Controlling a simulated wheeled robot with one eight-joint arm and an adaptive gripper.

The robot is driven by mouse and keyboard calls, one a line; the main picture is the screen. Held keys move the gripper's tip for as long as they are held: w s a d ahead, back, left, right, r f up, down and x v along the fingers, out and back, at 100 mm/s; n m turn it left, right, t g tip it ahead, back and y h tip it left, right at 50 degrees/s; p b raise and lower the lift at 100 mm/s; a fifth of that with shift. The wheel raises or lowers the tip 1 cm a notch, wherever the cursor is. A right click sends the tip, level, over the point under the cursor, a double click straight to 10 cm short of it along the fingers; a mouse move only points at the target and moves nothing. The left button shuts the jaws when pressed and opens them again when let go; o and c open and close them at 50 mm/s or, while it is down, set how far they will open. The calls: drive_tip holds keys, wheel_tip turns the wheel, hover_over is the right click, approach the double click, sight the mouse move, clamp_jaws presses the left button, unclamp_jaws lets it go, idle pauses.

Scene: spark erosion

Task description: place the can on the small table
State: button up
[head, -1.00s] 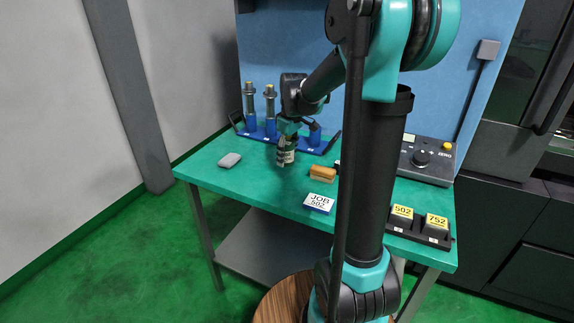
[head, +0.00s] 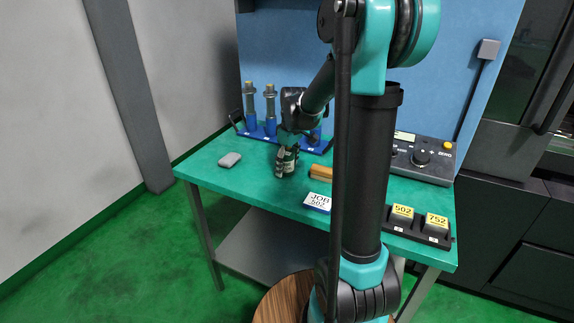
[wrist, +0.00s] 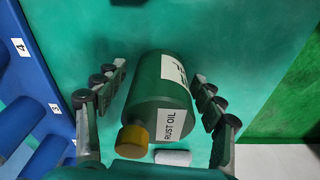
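The can (wrist: 162,95) is dark green with a white RUST OIL label and a brass-coloured cap. In the head view the can (head: 289,163) stands on the green workbench, partly hidden by my fingers. My gripper (head: 287,168) is lowered around it. In the wrist view my gripper (wrist: 158,95) has one finger on each side of the can. A gap shows on the left; the right finger is close, and contact there is unclear. A round wooden top (head: 280,303), perhaps the small table, shows at the bottom of the head view, partly hidden by my arm.
A blue rack (head: 258,134) with metal holders stands behind the can. A grey block (head: 229,159) lies left, a brush (head: 321,173) right.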

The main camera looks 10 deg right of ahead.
sight(290, 153)
drive_tip(key=r, duration=0.8)
drive_tip(key=s+d+r, duration=0.1)
drive_tip(key=r, duration=0.3)
drive_tip(key=shift+r, duration=0.15)
drive_tip(key=shift+s, duration=0.1)
